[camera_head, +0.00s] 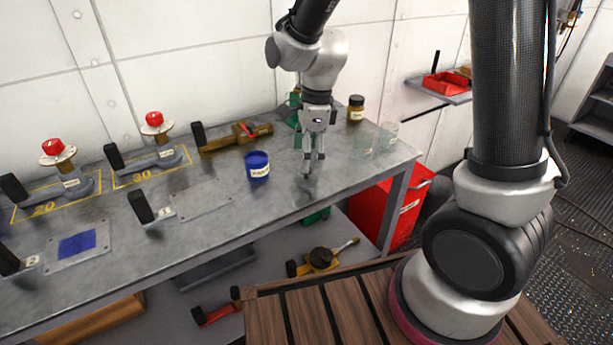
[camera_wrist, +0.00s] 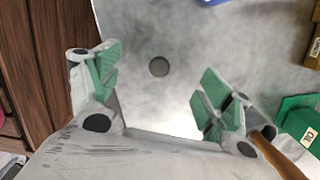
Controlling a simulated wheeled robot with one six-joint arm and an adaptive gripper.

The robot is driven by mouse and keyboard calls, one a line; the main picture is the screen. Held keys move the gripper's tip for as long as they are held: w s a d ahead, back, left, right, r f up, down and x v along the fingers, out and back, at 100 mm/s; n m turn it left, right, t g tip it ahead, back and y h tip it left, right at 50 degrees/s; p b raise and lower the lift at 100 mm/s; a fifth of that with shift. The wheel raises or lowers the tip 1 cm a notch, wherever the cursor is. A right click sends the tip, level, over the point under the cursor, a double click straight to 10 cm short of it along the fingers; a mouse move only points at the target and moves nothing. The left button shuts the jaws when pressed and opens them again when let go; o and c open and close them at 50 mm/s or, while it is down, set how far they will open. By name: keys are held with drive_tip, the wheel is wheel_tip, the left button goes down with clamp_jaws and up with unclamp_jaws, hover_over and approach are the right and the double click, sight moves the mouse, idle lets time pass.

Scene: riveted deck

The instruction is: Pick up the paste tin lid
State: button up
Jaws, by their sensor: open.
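The blue tin (camera_head: 257,167), with a pale label that seems to read paste, stands upright on the grey metal bench. A small grey disc (camera_wrist: 159,67), which looks like the lid, lies flat on the bench in the wrist view. It sits between and a little beyond my fingertips. In the head view my gripper (camera_head: 312,168) points down over the bench, to the right of the blue tin. The wrist view shows its green-padded fingers (camera_wrist: 158,82) spread wide with nothing between them. The disc is not clear in the head view.
A green oil can (camera_wrist: 298,122) stands close to my right finger in the wrist view. A dark-capped jar (camera_head: 355,108) and clear containers (camera_head: 388,135) are at the bench's right end. A brass-coloured tool (camera_head: 237,137) lies behind the tin. Bench around the disc is bare.

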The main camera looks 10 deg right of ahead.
wheel_tip(320, 180, down, 5)
drive_tip(key=shift+a, duration=0.1)
drive_tip(key=c, duration=1)
drive_tip(key=shift+c, duration=0.2)
